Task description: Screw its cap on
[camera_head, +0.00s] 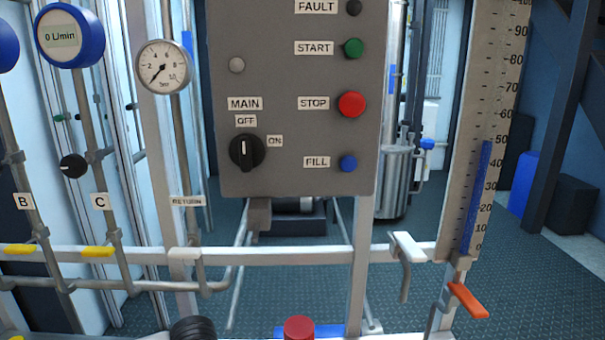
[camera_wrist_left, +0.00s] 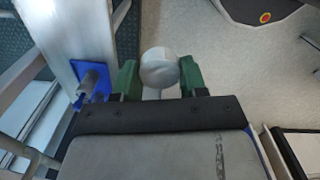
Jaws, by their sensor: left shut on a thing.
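In the left wrist view my left gripper (camera_wrist_left: 160,82) has its two green fingers shut on a round grey cap-like piece (camera_wrist_left: 160,63). The fingers press on its left and right sides, and a paler part shows below it. To the left, apart from the gripper, a grey stub (camera_wrist_left: 90,82) stands out from a blue square plate (camera_wrist_left: 98,95) on a light metal beam. I cannot tell whether the stub is threaded. Neither gripper shows in the head view, and my right gripper is not seen.
The grey control panel (camera_head: 295,90) hangs on a frame with a white rail (camera_head: 300,257). A gauge (camera_head: 164,67) is at left and a level scale (camera_head: 485,120) with an orange lever (camera_head: 468,300) at right. A red knob (camera_head: 299,327) shows at the bottom edge.

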